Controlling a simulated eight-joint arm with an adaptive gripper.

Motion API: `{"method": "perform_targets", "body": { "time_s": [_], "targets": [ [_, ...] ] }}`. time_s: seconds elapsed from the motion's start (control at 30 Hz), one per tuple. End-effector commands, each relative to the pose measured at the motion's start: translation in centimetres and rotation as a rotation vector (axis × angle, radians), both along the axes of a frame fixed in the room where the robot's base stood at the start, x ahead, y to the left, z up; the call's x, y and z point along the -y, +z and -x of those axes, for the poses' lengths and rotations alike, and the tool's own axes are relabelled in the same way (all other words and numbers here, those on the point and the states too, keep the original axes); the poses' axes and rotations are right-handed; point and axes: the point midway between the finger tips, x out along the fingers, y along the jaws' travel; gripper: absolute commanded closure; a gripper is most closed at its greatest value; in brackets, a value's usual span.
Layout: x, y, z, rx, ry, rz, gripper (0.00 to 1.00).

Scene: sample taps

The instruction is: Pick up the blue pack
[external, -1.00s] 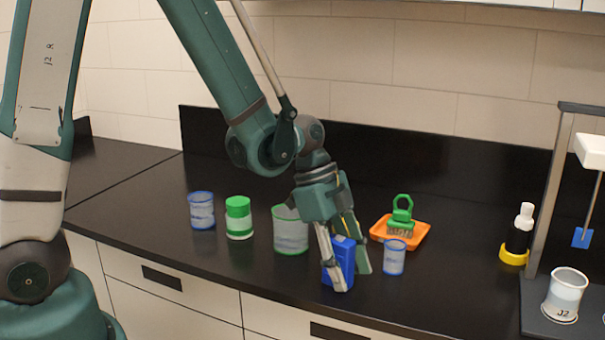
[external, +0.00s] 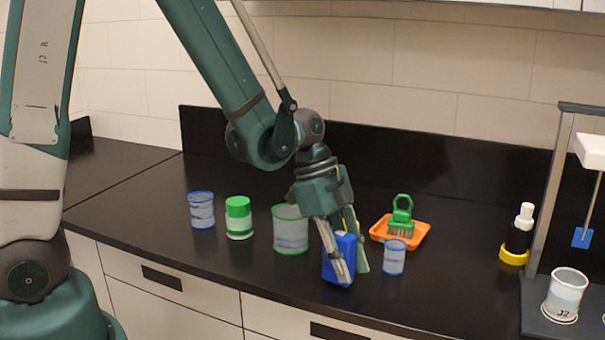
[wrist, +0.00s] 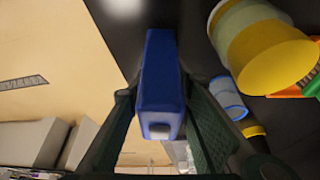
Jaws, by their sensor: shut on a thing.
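The blue pack (external: 328,270) is a small upright blue box near the front of the black counter in the external view. My gripper (external: 353,272) points down at it with one finger on each side, and it is shut on the pack. In the wrist view the blue pack (wrist: 160,85) stands between the two dark green fingers of my gripper (wrist: 160,125). The near finger hides part of the pack in the external view. I cannot tell whether the pack's bottom touches the counter.
A blue-rimmed cup (external: 394,258) stands close on the right. An orange tray (external: 418,240) with a green brush (external: 401,212) lies behind it. A green-rimmed beaker (external: 290,232), a green-lidded jar (external: 239,220) and another blue-rimmed cup (external: 201,212) stand left. A yellow-based bottle (external: 518,238) stands right.

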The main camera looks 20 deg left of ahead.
Motion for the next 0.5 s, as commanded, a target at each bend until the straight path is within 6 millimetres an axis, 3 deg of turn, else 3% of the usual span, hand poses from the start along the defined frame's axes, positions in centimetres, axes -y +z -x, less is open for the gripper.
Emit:
{"method": "perform_targets", "body": {
  "time_s": [0.5],
  "targets": [
    [0.0,5.7,0.0,0.0,0.0,0.0,0.94]
  ]
}}
